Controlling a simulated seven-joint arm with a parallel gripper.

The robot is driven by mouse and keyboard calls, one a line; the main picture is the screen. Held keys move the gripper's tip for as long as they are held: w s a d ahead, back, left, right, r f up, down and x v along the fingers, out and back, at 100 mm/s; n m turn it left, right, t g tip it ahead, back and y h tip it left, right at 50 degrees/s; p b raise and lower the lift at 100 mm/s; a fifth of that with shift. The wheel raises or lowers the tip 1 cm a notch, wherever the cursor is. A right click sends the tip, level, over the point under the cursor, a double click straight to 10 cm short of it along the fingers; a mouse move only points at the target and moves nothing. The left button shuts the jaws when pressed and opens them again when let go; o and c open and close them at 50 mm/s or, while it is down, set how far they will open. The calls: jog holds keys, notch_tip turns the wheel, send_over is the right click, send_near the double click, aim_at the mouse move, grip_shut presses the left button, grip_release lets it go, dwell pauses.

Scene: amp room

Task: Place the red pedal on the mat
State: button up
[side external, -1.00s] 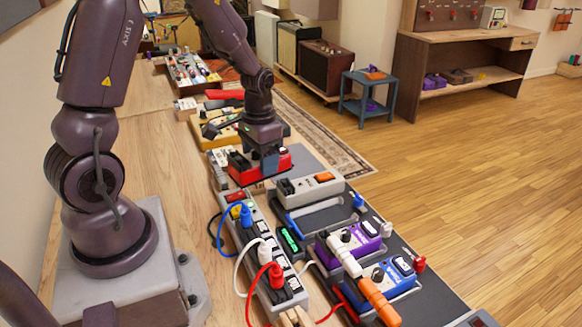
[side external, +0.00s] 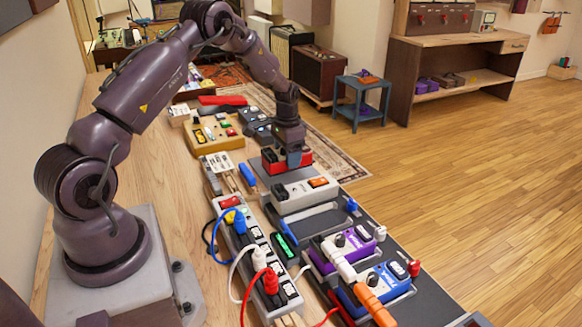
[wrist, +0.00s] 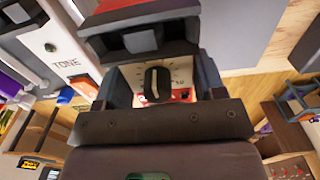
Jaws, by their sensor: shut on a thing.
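The red pedal (side external: 304,158), with a dark top part, is between the fingers of my gripper (side external: 291,156). The wrist view shows its black knob and a bit of its red face (wrist: 182,96) between the fingers. The grey mat (side external: 326,170) lies under and around the pedal, behind the white pedal; its grey surface also shows in the wrist view (wrist: 236,32). The pedal is low over the mat or touching it; I cannot tell which. My gripper hides part of the pedal.
The white pedal (side external: 290,198) stands close in front of the mat. A purple pedal (side external: 345,248) and a blue pedal (side external: 385,285) sit nearer the camera. A power strip (side external: 245,240) with plugs is at left. A yellow pedal (side external: 215,135) stands behind left.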

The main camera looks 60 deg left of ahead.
aim_at(291, 179)
jog(key=shift+w+a+f, duration=0.25)
jog(key=shift+w+f, duration=0.1)
jog(key=shift+f, duration=0.1)
jog(key=shift+w+a+f, duration=0.2)
jog(key=shift+w+f, duration=0.15)
jog(key=shift+f, duration=0.1)
jog(key=shift+w+f, duration=0.1)
jog(key=shift+f, duration=1.55)
jog(key=shift+f, duration=0.15)
jog(key=o, duration=1.2)
